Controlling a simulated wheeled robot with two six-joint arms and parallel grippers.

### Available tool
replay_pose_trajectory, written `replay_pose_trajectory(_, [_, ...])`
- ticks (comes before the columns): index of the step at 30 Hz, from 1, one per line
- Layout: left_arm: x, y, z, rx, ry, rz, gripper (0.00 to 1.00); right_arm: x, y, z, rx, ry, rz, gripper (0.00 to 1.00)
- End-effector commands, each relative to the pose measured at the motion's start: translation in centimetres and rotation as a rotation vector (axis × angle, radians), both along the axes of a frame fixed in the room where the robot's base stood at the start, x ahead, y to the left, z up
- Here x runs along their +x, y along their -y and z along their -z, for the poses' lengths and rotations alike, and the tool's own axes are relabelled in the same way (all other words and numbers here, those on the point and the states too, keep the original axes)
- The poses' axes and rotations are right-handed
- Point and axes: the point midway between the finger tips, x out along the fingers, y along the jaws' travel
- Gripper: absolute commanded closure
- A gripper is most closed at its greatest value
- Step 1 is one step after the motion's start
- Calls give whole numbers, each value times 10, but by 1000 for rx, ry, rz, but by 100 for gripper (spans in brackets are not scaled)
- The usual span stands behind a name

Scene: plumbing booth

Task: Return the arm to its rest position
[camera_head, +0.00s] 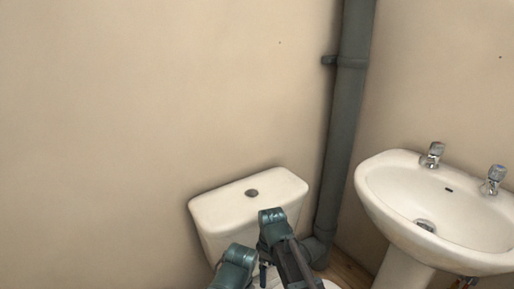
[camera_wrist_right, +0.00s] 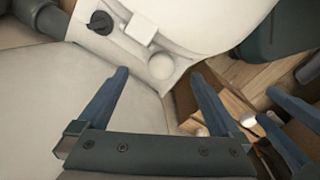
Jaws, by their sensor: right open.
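My right gripper (camera_wrist_right: 158,75) is open in the right wrist view, its two blue-grey fingers wide apart with nothing between them. Beyond the fingers are pale surfaces and a white fixture. In the head view, teal and dark links of my arm (camera_head: 272,222) rise from the bottom edge in front of the toilet. The gripper's fingertips are not clear there. At the lower right of the right wrist view, more blue finger-like parts (camera_wrist_right: 285,140) look like my left gripper; their opening is unclear.
The white toilet cistern (camera_head: 225,205) stands close behind my arm. A grey vertical pipe (camera_head: 343,130) runs down the wall right of it. A white pedestal sink (camera_head: 385,205) with two chrome taps is at the right. The wall (camera_head: 150,100) at the upper left is bare.

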Motion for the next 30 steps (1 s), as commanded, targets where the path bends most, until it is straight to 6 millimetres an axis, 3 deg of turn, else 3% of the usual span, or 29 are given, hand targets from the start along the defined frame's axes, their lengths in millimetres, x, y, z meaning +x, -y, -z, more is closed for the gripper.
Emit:
replay_pose_trajectory(1, [0, 0, 0, 0, 0, 0, 54, -14, 21, 0, 2, 5, 122, 0])
replay_pose_trajectory(3, [0, 0, 0, 0, 0, 0, 54, -25, 44, 0, 7, 13, 298, 0])
replay_pose_trajectory(6, [0, 0, 0, 0, 0, 0, 54, -36, 66, 0, 14, 23, 495, 0])
replay_pose_trajectory(21, [0, 0, 0, 0, 0, 0, 54, -81, 132, -1, 43, 51, 1122, 0])
replay_pose_trajectory(30, [0, 0, 0, 0, 0, 0, 54, -96, 88, 0, -11, 30, 1003, 0])
